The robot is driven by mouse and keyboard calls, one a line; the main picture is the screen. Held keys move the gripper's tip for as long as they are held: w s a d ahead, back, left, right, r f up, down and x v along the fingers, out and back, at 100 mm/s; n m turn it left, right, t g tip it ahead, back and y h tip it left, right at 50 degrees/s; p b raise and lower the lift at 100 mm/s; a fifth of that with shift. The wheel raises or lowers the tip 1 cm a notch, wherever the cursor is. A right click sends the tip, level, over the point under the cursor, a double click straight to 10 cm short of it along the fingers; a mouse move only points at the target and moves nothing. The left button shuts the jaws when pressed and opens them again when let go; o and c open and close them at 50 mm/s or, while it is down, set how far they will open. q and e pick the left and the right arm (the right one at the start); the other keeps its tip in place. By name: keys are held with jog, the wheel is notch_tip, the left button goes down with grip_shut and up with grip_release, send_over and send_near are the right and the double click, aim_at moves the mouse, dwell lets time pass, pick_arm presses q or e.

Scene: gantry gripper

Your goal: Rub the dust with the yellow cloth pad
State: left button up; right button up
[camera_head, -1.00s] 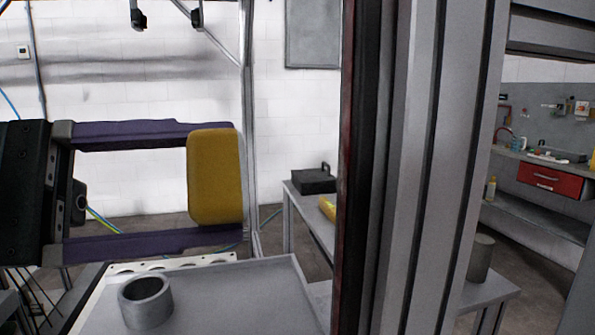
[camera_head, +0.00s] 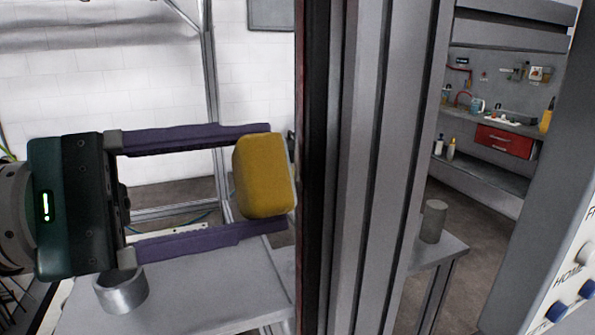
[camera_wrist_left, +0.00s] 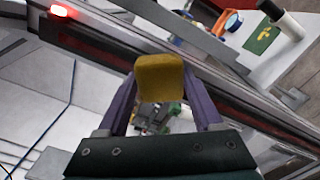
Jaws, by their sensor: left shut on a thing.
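The yellow cloth pad (camera_head: 262,176) is a thick rounded block held between the two purple fingers of my left gripper (camera_head: 268,178). In the head view it is just left of a tall dark-edged upright, and I cannot tell whether they touch. In the left wrist view, the pad (camera_wrist_left: 160,80) sits at the fingertips of my left gripper (camera_wrist_left: 161,90). I cannot make out the dust for certain in either view. My right gripper is not in view.
A wide grey metal upright (camera_head: 370,150) stands right of the pad. A grey ring (camera_head: 121,291) sits on the table (camera_head: 200,290) below my left gripper. A grey cylinder (camera_head: 433,221) stands on another table at the right. A panel with buttons (camera_head: 572,275) is at the lower right.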

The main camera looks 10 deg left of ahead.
aim_at(258, 162)
pick_arm(q)
jog(key=shift+x, duration=1.05)
dwell(0.4)
jog(key=shift+w+a+f+b, duration=0.25)
jog(key=shift+w+b, duration=0.1)
jog(key=shift+b, duration=0.25)
jog(key=shift+w+a+b, duration=0.55)
jog(key=shift+w+b, duration=0.15)
jog(key=shift+b, duration=0.1)
jog(key=shift+w+r+b, duration=0.15)
jog(key=shift+r+b, duration=0.15)
jog(key=shift+b, duration=0.2)
jog(key=shift+s+d+p, duration=0.35)
jog(key=shift+s+d, duration=0.6)
jog(key=shift+s, duration=0.3)
